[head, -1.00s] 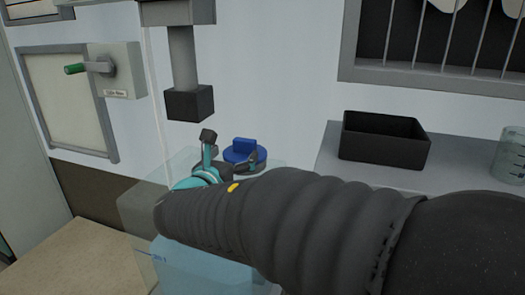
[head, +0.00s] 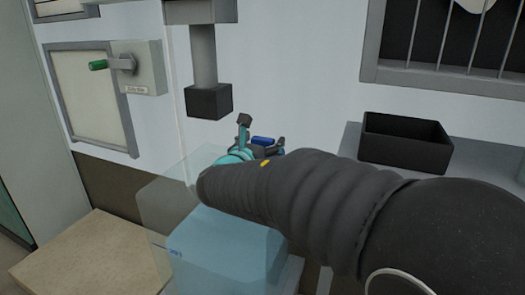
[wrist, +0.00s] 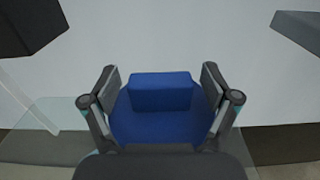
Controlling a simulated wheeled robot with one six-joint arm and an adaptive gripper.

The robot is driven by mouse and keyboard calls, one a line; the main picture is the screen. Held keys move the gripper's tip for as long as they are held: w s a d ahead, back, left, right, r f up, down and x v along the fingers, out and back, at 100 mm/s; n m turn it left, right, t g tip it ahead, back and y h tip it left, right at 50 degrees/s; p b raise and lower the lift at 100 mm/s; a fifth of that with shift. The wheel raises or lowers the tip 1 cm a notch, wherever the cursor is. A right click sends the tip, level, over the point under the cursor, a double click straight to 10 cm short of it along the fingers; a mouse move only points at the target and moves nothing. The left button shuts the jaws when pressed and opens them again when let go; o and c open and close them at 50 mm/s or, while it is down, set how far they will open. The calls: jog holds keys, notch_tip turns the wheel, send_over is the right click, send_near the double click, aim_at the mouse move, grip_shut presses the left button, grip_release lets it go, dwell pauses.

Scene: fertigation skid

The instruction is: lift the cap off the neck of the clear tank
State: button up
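The blue cap (head: 263,141) has a raised block-shaped grip on a round base. The neck is hidden under the cap and behind my arm. In the wrist view the cap's grip (wrist: 162,93) stands between the two fingers of my gripper (wrist: 162,95). The fingers are apart, with a small gap seen on each side of the grip. In the head view my gripper (head: 258,150) is at the cap and partly covers it.
A dark square block on a grey post (head: 209,101) hangs above and left of the cap. A black open bin (head: 405,142) stands on a grey shelf at right. A wall box with a green-handled lever (head: 137,67) is at left. A beige box top (head: 90,252) is at lower left.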

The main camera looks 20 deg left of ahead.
jog(key=c, duration=0.9)
jog(key=shift+c, duration=0.2)
